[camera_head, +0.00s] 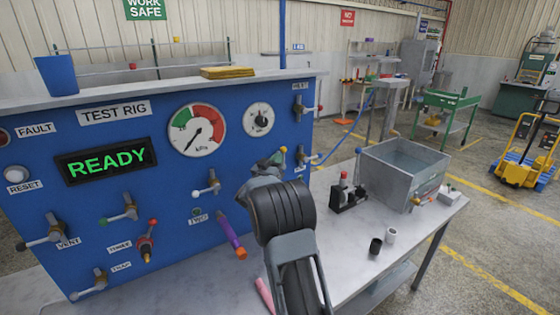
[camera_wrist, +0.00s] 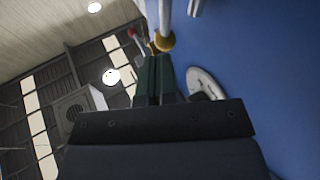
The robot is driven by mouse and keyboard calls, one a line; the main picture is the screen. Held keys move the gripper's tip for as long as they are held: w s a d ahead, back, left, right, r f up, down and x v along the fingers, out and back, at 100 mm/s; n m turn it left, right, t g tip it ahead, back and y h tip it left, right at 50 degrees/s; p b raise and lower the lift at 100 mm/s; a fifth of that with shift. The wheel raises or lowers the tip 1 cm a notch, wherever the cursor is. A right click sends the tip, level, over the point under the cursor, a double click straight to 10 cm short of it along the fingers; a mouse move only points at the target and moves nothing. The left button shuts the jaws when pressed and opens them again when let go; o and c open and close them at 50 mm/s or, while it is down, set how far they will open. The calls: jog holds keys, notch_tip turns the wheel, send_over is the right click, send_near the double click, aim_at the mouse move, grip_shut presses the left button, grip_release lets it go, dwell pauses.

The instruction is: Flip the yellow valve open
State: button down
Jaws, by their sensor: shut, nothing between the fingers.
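The yellow valve knob (camera_head: 283,149) shows as a small yellow ball just above my gripper (camera_head: 272,163), near the right side of the blue panel. In the wrist view the yellow ball (camera_wrist: 165,41) sits on the end of a metal lever, just beyond the tips of my gripper (camera_wrist: 157,60). My two dark green fingers are together with nothing between them. I cannot tell whether they touch the ball. In the head view my gripper and wrist hide part of the panel there, and the valve body is mostly hidden.
The blue test rig panel (camera_head: 100,215) carries several other levers, a pressure gauge (camera_head: 197,131) and a dial (camera_head: 258,119). A grey metal tank (camera_head: 403,173) and small cups stand on the bench to the right.

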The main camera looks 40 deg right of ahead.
jog(key=s+a+f+n+t+y+b, duration=0.1)
jog(key=s+a+n+t+y+b, duration=0.25)
jog(key=a+y, duration=0.75)
jog(key=s+a+f+n+t+y+p, duration=0.15)
jog(key=s+a+n+y, duration=0.4)
jog(key=a, duration=0.95)
jog(key=s+a+f+g+y, duration=0.1)
jog(key=s+f+g, duration=0.2)
jog(key=s, duration=0.4)
jog(key=s+a+f+n+g+y, duration=0.1)
jog(key=s+f+g, duration=0.1)
jog(key=s, duration=0.5)
jog(key=s+a+f+n+g+y+b, duration=0.1)
jog(key=s+f+g, duration=0.2)
jog(key=s+g, duration=0.2)
jog(key=shift+s+a+f, duration=0.2)
jog(key=shift+s+f, duration=0.1)
jog(key=shift+s, duration=0.8)
